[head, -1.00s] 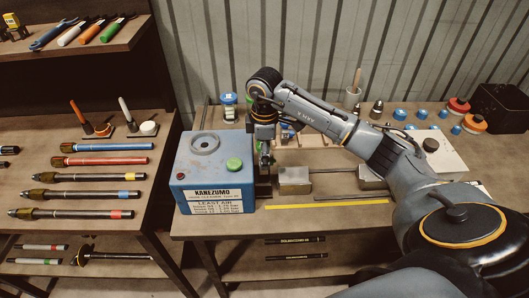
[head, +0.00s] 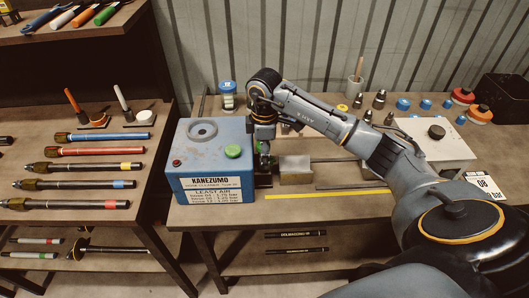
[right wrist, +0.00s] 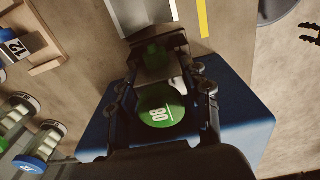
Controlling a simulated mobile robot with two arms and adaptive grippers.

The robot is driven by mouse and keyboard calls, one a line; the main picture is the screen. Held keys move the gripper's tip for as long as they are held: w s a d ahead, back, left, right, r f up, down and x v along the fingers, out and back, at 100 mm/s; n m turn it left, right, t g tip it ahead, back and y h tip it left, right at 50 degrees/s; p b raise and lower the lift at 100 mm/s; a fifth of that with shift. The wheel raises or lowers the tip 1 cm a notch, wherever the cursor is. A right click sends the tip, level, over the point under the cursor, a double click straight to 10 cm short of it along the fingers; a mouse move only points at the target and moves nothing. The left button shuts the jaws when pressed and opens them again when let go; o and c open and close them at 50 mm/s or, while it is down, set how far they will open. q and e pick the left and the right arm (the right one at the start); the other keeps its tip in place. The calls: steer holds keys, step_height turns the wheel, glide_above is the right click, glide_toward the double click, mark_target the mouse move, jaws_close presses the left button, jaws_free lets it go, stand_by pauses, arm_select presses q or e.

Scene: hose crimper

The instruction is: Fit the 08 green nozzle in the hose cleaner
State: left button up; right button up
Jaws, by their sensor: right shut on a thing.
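The hose cleaner (head: 210,165) is a blue box at the left end of the middle table. A round green disc (head: 233,151) sits on its top; in the right wrist view this disc (right wrist: 162,108) reads 08. My right gripper (head: 264,158) points down just beside the cleaner's right side. In the right wrist view its fingers (right wrist: 155,45) are shut on a small dark-green piece (right wrist: 152,53), which seems to be the green nozzle. The fingers and shade hide most of it, and I cannot tell whether it touches the cleaner. My left gripper is not in view.
A grey metal block (head: 296,168) stands right of my gripper, with a yellow strip (head: 327,197) in front. Blue caps (head: 403,104) and orange-red ones (head: 463,95) lie at the back right. Several hoses (head: 75,185) lie on the left table.

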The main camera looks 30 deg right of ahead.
steer(key=shift+f+b, duration=0.5)
steer(key=shift+f, duration=0.45)
steer(key=shift+s+a+f+b, duration=0.15)
steer(key=shift+s+f+b, duration=0.2)
steer(key=shift+f, duration=0.2)
steer(key=shift+s, duration=0.1)
steer(key=shift+c, duration=0.5)
steer(key=o, duration=1.5)
steer(key=shift+f, duration=0.15)
steer(key=shift+w+f, duration=0.15)
steer(key=shift+w, duration=0.25)
steer(key=shift+r, duration=0.25)
